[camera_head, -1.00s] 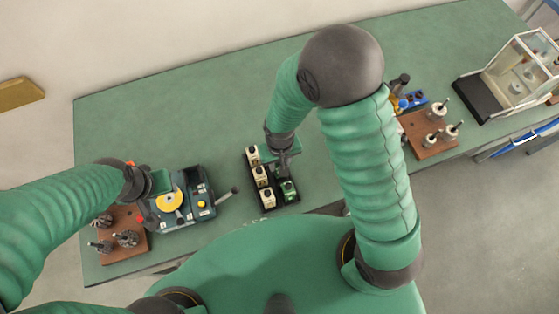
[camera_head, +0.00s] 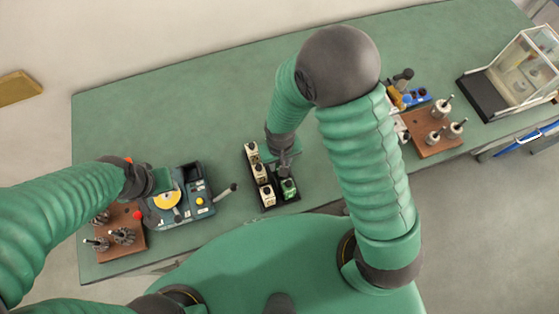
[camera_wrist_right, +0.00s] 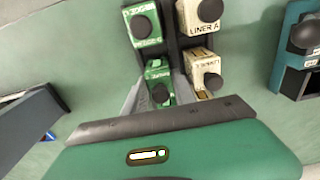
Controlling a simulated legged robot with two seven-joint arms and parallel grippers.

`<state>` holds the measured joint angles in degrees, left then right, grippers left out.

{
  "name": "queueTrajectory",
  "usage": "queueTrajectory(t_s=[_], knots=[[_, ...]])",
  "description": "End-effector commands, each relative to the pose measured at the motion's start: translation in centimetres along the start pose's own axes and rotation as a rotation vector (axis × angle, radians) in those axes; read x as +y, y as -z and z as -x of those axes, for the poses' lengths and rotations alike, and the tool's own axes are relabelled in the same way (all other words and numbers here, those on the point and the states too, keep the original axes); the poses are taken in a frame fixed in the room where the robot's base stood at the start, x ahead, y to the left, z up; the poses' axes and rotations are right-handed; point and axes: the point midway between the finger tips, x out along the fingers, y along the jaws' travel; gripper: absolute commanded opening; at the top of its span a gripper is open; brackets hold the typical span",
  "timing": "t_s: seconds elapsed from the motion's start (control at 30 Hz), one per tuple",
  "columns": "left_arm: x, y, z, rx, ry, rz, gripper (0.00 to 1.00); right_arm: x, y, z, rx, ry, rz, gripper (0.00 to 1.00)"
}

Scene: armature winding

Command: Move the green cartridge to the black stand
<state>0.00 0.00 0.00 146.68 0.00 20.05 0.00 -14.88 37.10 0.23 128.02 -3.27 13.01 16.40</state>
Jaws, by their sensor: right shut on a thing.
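A black stand (camera_head: 292,202) with slots sits near the front edge of the bench. It also shows in the right wrist view (camera_wrist_right: 172,42). My right gripper (camera_head: 284,168) is over its right column. In the right wrist view, my right gripper (camera_wrist_right: 160,92) is shut on a green cartridge (camera_wrist_right: 155,72) with a black knob. This cartridge lines up with the slot beside a cream cartridge (camera_wrist_right: 202,68); I cannot tell whether it is fully seated. Another green cartridge (camera_wrist_right: 146,28) stands in the stand. My left gripper (camera_head: 160,181) is by the winding machine, its fingers unclear.
Several cream cartridges (camera_head: 252,152) fill the stand's left column. The blue-grey machine (camera_head: 185,208) with a yellow disc is to the left, beside a brown board (camera_head: 130,240). Another board (camera_head: 430,145) and a clear case (camera_head: 520,75) are at the right. The bench behind the stand is clear.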

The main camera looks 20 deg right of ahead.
Motion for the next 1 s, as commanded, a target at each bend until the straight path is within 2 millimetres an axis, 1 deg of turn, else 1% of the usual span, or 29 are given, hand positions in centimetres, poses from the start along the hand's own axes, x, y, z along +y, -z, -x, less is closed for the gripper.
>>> queueTrajectory(t_s=[0.1,0.47,0.5,0.63,0.67,1.0], knots=[[0.00,-0.04,-0.19,0.000,0.000,0.000,0.36,-0.02,0.01,-0.25,0.000,0.000,0.000,0.00],[0.00,-0.04,-0.14,0.000,0.000,0.000,0.36,-0.01,0.01,-0.20,0.000,0.000,0.000,0.00],[0.00,-0.04,-0.14,0.000,0.000,0.000,0.36,-0.01,0.01,-0.20,0.000,0.000,0.000,0.37],[0.00,-0.03,-0.14,0.000,0.000,0.000,0.36,-0.01,0.01,-0.20,0.000,0.000,0.000,0.54],[0.00,-0.03,-0.14,0.000,0.000,0.000,0.36,-0.01,0.01,-0.20,0.000,0.000,0.000,0.57],[0.00,-0.03,-0.15,0.000,0.000,0.000,0.36,-0.01,-0.01,-0.22,0.000,0.000,0.000,0.57]])
